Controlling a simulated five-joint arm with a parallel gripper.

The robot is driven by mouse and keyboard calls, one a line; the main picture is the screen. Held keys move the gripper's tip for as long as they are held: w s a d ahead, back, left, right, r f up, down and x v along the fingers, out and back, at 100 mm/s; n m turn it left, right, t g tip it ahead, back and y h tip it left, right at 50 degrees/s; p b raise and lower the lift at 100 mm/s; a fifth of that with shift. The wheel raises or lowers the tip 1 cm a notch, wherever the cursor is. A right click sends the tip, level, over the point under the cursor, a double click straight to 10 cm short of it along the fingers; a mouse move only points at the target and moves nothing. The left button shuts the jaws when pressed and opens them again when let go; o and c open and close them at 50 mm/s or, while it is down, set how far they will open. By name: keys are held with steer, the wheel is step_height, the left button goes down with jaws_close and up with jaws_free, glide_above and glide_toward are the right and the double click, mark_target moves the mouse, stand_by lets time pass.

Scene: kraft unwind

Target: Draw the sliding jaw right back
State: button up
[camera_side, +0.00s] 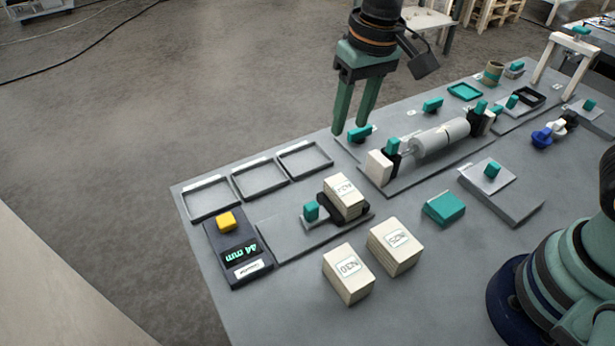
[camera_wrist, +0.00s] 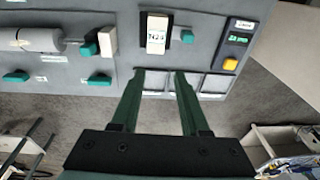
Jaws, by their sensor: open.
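A gauge stage on the grey bench holds a labelled cream block (camera_side: 344,197), also in the wrist view (camera_wrist: 156,34). A low slide with a teal knob (camera_side: 311,211) stands close against the block and looks like the sliding jaw; its knob also shows in the wrist view (camera_wrist: 187,37). A dark fixed part partly surrounds the block. My gripper (camera_side: 349,126) is open and empty, pointing down above the bench's far edge, well clear of the jaw. In the wrist view its fingertips (camera_wrist: 158,73) are apart.
Three empty trays (camera_side: 259,178) line the back edge. Two more cream blocks (camera_side: 347,273) (camera_side: 394,246) stand in front. A roller (camera_side: 438,138) on supports lies to the right.

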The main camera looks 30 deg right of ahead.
steer(key=g, duration=0.1)
glide_toward(311, 205)
steer(key=shift+h, duration=0.3)
steer(key=f, duration=1)
steer(key=shift+w+a+f, duration=0.1)
steer(key=shift+a+f, duration=0.15)
jaws_close()
stand_by(0.8)
